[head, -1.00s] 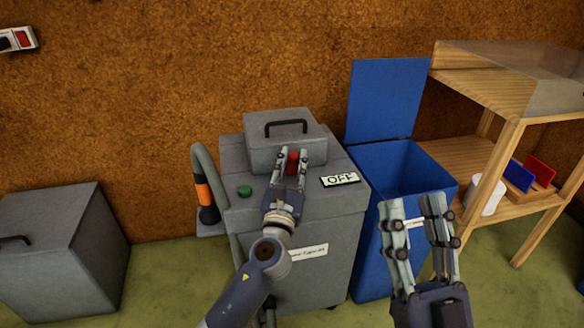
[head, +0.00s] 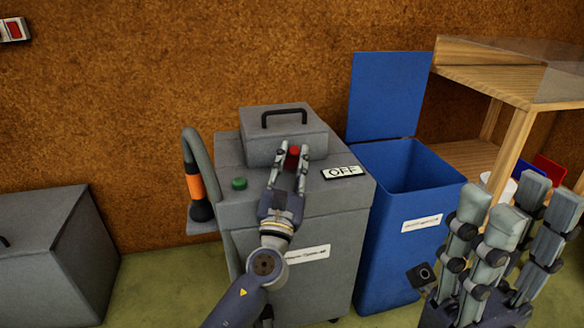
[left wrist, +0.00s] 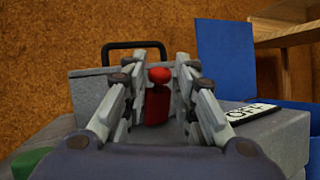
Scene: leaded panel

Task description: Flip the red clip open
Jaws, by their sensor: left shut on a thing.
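The red clip (head: 294,153) stands upright on top of the grey machine (head: 330,210), in front of its lidded box. It also shows in the left wrist view (left wrist: 157,100), with a rounded red head above a darker red body. My left gripper (head: 291,155) is shut on the clip, one finger on each side, and the fingers hide part of its sides. My right gripper (head: 515,205) is open and empty, raised at the lower right, well away from the machine.
A green button (head: 239,184) and an OFF sign (head: 343,172) lie on the machine top beside the clip. The box (head: 285,138) has a black handle. An open blue bin (head: 395,260) stands to the right, before a wooden shelf (head: 519,125). A grey box (head: 60,250) is at left.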

